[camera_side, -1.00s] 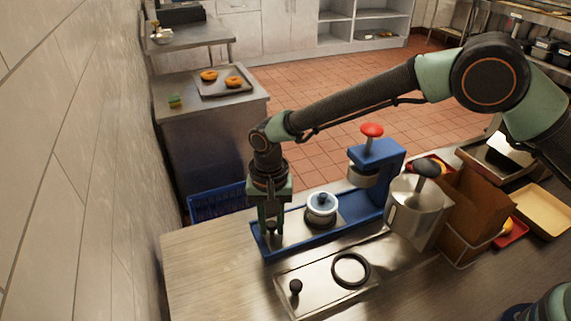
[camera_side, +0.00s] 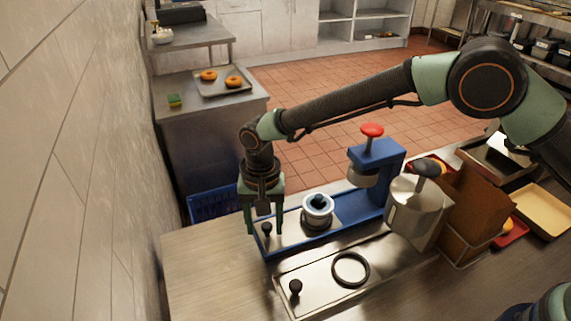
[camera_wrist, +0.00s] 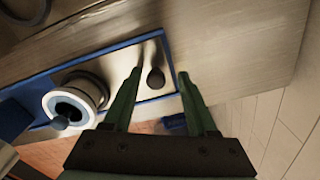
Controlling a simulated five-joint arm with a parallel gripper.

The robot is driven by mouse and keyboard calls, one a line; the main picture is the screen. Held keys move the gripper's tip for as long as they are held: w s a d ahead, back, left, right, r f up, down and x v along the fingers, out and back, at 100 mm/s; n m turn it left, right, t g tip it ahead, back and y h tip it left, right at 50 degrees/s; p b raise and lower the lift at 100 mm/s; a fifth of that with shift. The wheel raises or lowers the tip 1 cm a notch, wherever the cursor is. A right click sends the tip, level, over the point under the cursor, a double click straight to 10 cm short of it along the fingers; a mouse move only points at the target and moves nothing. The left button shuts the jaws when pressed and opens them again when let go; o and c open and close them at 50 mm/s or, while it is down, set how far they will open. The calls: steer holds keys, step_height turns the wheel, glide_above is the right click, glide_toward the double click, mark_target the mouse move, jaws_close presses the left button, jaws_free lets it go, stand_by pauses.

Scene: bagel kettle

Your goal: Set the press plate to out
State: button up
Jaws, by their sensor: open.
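The press plate (camera_side: 290,230) is a shiny metal slide in a blue base, with a small black knob (camera_side: 267,229) at its left end. A round white-rimmed cup (camera_side: 318,213) with a dark centre stands on the slide, left of the blue press (camera_side: 378,160) and clear of its head. My gripper (camera_side: 265,231) is open at the left end of the base. In the wrist view the black knob (camera_wrist: 156,78) shows between the two green fingers, with gaps on both sides. The cup (camera_wrist: 76,98) shows to the left there.
A metal tray (camera_side: 320,290) with a black ring (camera_side: 351,269) and another black knob (camera_side: 295,288) lies in front of the base. A steel canister (camera_side: 413,212) and a brown box (camera_side: 468,210) stand to the right. The wooden counter (camera_side: 205,270) is bare at left.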

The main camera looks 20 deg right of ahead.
step_height(320, 180, up, 11)
steer(key=shift+r, duration=0.2)
stand_by(0.4)
steer(key=s+d+r+n+t+y, duration=0.1)
steer(key=d+r, duration=0.5)
steer(key=d, duration=0.3)
steer(key=s+d+r+n+t, duration=0.1)
steer(key=s+d+r+t, duration=0.1)
steer(key=d+r, duration=0.55)
steer(key=s+d+f+n+t+h, duration=0.1)
steer(key=s+d+f+n+t, duration=0.1)
steer(key=s+d, duration=0.9)
steer(key=d, duration=0.4)
steer(key=shift+f+t, duration=0.3)
steer(key=shift+f, duration=0.1)
